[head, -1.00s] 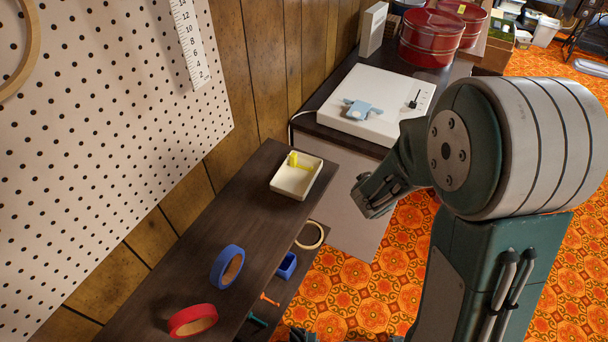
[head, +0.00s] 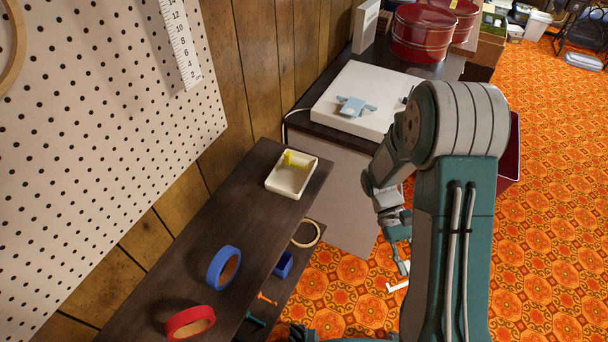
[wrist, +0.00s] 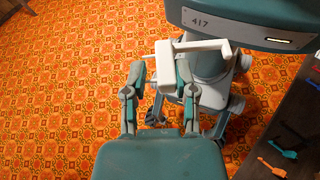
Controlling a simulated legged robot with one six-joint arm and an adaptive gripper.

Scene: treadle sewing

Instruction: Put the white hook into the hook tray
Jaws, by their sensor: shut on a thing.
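My gripper (wrist: 159,92) is shut on the white hook (wrist: 192,49), which lies across its two fingertips in the wrist view. In the head view the gripper (head: 402,268) hangs low to the right of the shelf, with the white hook (head: 397,287) just below it over the orange floor. The cream hook tray (head: 290,187) sits at the far end of the dark shelf top, and a yellow hook (head: 294,160) is in it. The gripper is apart from the tray, to its right and lower. My arm hides part of the hook in the head view.
A blue tape roll (head: 223,267) and a red tape roll (head: 190,322) stand on the dark shelf (head: 196,254). A lower shelf holds a blue box (head: 284,265), a pale ring (head: 306,234) and small hooks.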

